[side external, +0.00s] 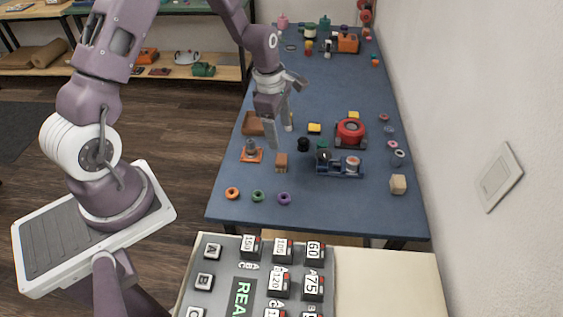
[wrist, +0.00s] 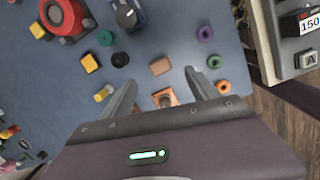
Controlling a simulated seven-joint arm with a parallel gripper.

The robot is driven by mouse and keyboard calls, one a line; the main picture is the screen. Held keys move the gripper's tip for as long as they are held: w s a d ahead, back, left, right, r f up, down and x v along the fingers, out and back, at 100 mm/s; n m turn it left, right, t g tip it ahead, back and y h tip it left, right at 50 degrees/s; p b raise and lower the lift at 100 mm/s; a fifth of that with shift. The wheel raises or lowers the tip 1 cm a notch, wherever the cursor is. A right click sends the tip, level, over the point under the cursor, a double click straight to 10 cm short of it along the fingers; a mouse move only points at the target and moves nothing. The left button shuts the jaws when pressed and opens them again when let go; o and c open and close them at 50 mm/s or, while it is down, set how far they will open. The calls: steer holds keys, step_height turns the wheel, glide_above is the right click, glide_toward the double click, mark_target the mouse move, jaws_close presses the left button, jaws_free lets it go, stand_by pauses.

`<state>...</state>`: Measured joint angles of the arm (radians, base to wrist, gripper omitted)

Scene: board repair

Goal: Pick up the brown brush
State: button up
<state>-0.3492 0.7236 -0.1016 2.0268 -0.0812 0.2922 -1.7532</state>
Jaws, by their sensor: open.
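A small brown block (side external: 281,162), the only thing that fits the brown brush, stands on the blue table near its front left part. In the wrist view the brown block (wrist: 160,66) lies just beyond the fingertips, roughly centred between them. My gripper (side external: 281,137) is above the table, fingers pointing down, just behind and above the block in the side view. In the wrist view my gripper (wrist: 160,77) is open, with nothing held between its fingers. Whether either finger touches anything cannot be told.
An orange-based part (side external: 251,152) stands left of the block. A black cylinder (side external: 303,144) and a blue device (side external: 339,166) are to its right. Orange, green and purple rings (side external: 257,196) lie in front. A brown tray (side external: 251,124) sits at the left edge.

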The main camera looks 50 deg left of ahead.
mark_target(281, 158)
steer(key=f+n, duration=0.1)
steer(key=f, duration=0.2)
steer(key=f+n, duration=0.1)
steer(key=f, duration=0.1)
steer(key=shift+a+f+n, duration=0.2)
steer(key=shift+a+n, duration=0.1)
steer(key=shift+a, duration=0.1)
steer(key=f, duration=0.4)
steer(key=w+f, duration=0.1)
steer(key=f, duration=0.2)
steer(key=shift+d, duration=0.15)
steer(key=c, duration=1.5)
steer(key=shift+o, duration=0.2)
step_height(281, 158, up, 10)
steer(key=shift+r, duration=0.1)
